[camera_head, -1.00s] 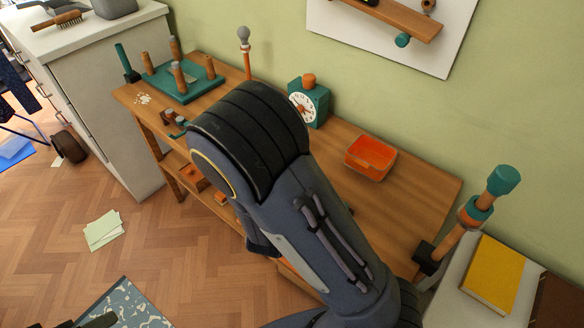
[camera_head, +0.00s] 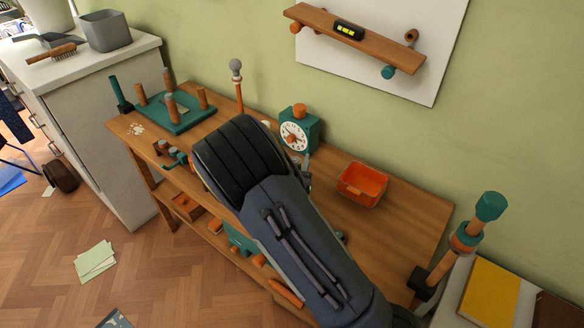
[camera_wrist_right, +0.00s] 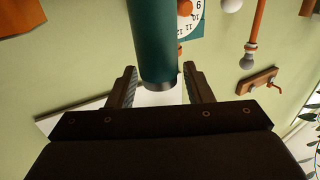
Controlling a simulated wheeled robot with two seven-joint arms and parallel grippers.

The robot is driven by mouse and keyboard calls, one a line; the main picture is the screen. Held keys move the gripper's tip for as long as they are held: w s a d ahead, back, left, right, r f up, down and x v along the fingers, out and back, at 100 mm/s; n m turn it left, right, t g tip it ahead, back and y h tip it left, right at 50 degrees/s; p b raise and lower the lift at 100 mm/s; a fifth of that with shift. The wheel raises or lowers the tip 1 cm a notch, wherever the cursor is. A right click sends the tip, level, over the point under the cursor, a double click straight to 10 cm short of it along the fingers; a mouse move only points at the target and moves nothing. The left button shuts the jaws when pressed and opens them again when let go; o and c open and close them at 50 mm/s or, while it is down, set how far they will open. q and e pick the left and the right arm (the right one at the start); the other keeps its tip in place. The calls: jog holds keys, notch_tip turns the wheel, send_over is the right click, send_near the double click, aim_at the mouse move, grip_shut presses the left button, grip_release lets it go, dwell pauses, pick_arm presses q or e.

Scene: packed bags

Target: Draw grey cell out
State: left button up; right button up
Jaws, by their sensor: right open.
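In the right wrist view a teal cylinder (camera_wrist_right: 153,40) reaches in from the top edge, its dark-rimmed end between my fingers. My right gripper (camera_wrist_right: 160,72) is open, one finger on each side, with gaps showing. In the head view my own forearm covers most of this gripper (camera_head: 306,172), which is near the teal clock (camera_head: 296,130). I cannot make out a grey cell for certain in either view; it may be hidden. My left gripper is not in view.
An orange tray (camera_head: 362,184) stands on the wooden bench (camera_head: 415,215), right of my arm. A teal peg board (camera_head: 178,115) and a bulb-topped post (camera_head: 237,80) stand toward the left and back. A wall shelf (camera_head: 385,42) hangs above. Bare bench lies around the tray.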

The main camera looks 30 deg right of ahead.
aim_at(295, 160)
jog(key=shift+w, duration=0.1)
grip_shut()
jog(key=shift+r+p, duration=2.1)
jog(key=shift+r, duration=0.7)
